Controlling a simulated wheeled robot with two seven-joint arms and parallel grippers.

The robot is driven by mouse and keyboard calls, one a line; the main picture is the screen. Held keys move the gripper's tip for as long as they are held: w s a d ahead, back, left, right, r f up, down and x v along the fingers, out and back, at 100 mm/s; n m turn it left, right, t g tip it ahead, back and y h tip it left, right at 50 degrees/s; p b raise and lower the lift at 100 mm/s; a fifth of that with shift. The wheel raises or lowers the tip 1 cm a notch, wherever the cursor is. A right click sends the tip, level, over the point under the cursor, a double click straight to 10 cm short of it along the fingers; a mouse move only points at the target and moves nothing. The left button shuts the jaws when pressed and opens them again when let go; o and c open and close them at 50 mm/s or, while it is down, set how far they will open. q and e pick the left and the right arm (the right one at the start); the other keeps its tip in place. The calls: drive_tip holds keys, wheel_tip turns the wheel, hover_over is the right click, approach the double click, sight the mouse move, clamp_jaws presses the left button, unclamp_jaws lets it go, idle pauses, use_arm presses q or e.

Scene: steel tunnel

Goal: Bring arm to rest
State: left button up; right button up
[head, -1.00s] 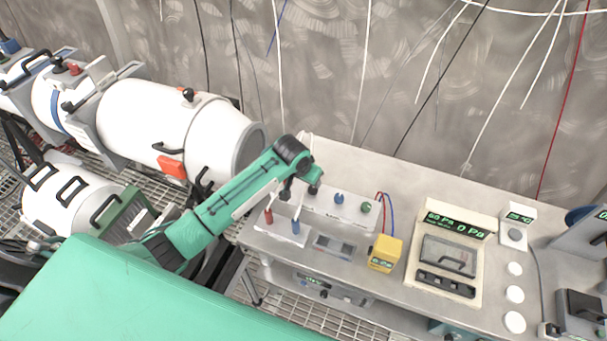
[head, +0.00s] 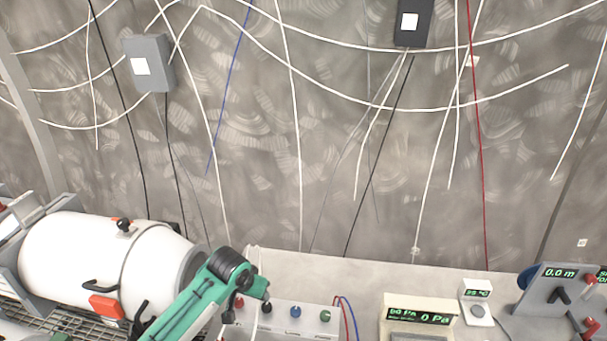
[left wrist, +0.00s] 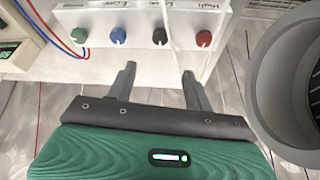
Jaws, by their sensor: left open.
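My left arm (head: 195,299), green with a dark joint, comes in at the bottom of the head view and reaches the near side of the bench. Its gripper cannot be made out there. In the left wrist view my left gripper (left wrist: 161,82) has its two dark fingers apart with nothing between them. Beyond the fingertips stands a white panel (left wrist: 97,64) with green (left wrist: 79,36), blue (left wrist: 118,35), black (left wrist: 160,37) and red (left wrist: 204,38) knobs. The fingers look apart from the knobs. My right gripper is in neither view.
A white cylindrical vessel (head: 80,255) lies left of the arm. The bench (head: 350,277) carries a pressure readout box (head: 418,315) and a small display (head: 477,290) to the right. Cables hang on the wall behind. A grey round opening (left wrist: 290,85) is close at the right in the wrist view.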

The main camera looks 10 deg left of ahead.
use_arm(q)
drive_tip(key=s+d+f, duration=0.1)
drive_tip(key=s+f, duration=0.1)
drive_tip(key=s, duration=0.6)
drive_tip(key=s+d+f, duration=0.2)
drive_tip(key=s, duration=0.5)
drive_tip(key=s+a+r+g, duration=0.1)
drive_tip(key=s+a, duration=0.2)
drive_tip(key=s, duration=0.6)
drive_tip(key=s+a+r, duration=0.1)
drive_tip(key=s+a, duration=0.1)
drive_tip(key=s, duration=0.7)
wheel_tip(320, 180, down, 32)
drive_tip(key=r+g+b, duration=0.1)
drive_tip(key=b, duration=0.1)
drive_tip(key=s+a+f+b, duration=0.1)
drive_tip(key=s+a+f, duration=0.1)
drive_tip(key=s+f, duration=0.8)
drive_tip(key=s+a+f+g+y+b, duration=0.1)
drive_tip(key=s+f, duration=0.9)
drive_tip(key=f, duration=0.3)
drive_tip(key=shift+a, duration=0.35)
